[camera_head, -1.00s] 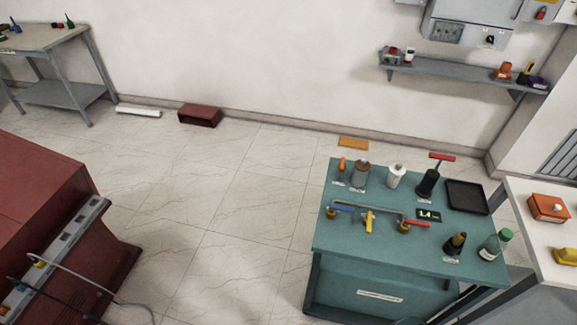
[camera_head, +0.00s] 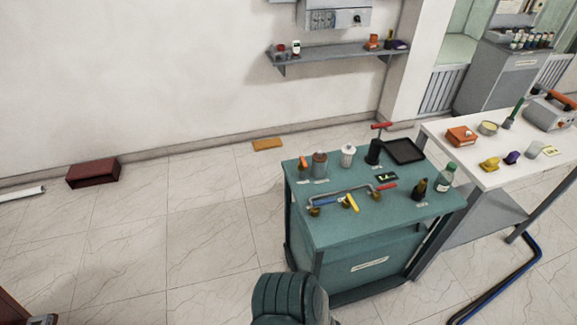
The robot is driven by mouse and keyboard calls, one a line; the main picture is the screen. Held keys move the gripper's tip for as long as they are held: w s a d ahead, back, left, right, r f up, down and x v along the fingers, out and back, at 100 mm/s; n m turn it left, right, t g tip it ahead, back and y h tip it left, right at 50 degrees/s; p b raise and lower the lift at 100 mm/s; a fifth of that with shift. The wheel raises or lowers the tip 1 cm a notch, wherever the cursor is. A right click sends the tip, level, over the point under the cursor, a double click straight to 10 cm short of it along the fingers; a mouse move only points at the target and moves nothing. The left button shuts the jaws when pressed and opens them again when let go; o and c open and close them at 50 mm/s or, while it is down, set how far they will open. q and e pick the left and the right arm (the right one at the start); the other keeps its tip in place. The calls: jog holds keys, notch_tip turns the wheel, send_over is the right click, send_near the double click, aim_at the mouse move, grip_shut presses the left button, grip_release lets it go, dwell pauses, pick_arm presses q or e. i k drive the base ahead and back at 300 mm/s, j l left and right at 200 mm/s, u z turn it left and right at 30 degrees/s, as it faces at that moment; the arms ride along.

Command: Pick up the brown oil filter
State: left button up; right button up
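A brownish can with a grey top, apparently the brown oil filter (camera_head: 320,164), stands upright near the back left of the green cart's top (camera_head: 325,229). It is between an orange-handled tool (camera_head: 303,165) and a white canister (camera_head: 348,156). Nothing holds it. Neither of my grippers is in view.
A pipe with blue and red handles (camera_head: 345,193) lies in front of the filter. A black pump with a red handle (camera_head: 374,150), a black tray (camera_head: 405,151) and bottles are to the right. A white table (camera_head: 500,176) adjoins the cart.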

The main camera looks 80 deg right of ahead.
aim_at(320, 156)
jog(key=i+z, duration=0.35)
jog(key=i+j+z, duration=0.15)
jog(key=i+z, duration=0.25)
jog(key=z, duration=0.35)
jog(key=i+z, duration=0.15)
jog(key=z, duration=0.25)
jog(key=i+z, duration=0.1)
jog(key=z, duration=0.35)
jog(key=i+j+z, duration=0.1)
jog(key=z, duration=0.3)
jog(key=j+z, duration=0.1)
jog(key=z, duration=0.35)
jog(key=i, duration=0.05)
